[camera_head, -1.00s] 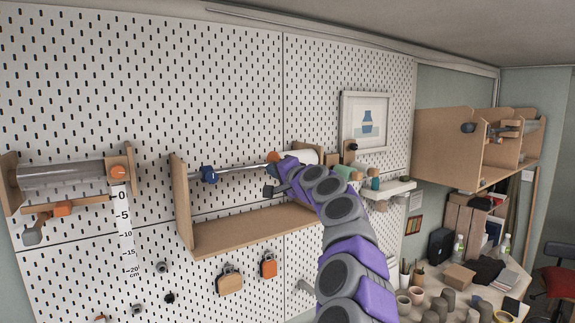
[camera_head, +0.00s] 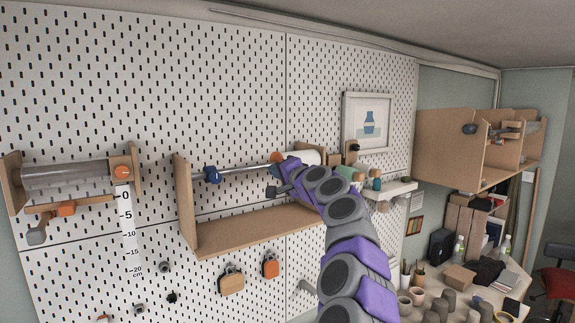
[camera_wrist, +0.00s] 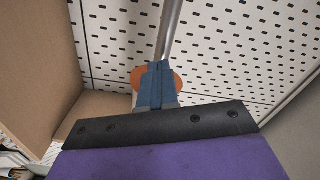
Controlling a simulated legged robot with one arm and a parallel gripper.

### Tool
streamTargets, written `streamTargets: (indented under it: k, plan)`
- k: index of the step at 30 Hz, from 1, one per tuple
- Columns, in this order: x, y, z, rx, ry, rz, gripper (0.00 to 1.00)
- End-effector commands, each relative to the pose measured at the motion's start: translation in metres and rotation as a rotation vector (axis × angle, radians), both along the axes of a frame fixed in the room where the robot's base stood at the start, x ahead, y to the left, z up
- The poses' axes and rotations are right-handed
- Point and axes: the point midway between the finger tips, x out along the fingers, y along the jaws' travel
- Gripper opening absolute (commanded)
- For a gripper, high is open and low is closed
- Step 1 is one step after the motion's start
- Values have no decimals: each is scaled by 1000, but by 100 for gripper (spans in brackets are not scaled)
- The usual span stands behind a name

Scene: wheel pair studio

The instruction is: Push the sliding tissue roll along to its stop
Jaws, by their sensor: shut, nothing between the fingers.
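The white tissue roll (camera_head: 306,157) sits on a metal rod (camera_head: 245,168) at the rod's right part, partly hidden behind my arm. An orange ring (camera_head: 277,157) is at the roll's left end; an orange disc (camera_wrist: 137,78) shows behind my fingers in the wrist view. A dark blue collar (camera_head: 212,174) sits at the rod's left end, beside the wooden side panel (camera_head: 186,205).
A wooden shelf board (camera_head: 245,232) runs below the rod. A similar holder with a clear tube (camera_head: 70,176) and a centimetre scale (camera_head: 128,225) are at left. A framed picture (camera_head: 368,122) and a small white shelf (camera_head: 392,190) are at right.

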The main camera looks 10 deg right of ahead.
Motion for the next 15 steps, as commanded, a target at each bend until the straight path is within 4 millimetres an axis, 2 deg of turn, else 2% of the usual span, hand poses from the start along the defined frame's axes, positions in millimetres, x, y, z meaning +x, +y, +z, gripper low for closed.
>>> streamTargets:
  k: [9, 15]
  plan:
    - [1, -9, 0, 4, -1, -3, 0]
    - [1, -7, 0, 3, -1, -2, 0]
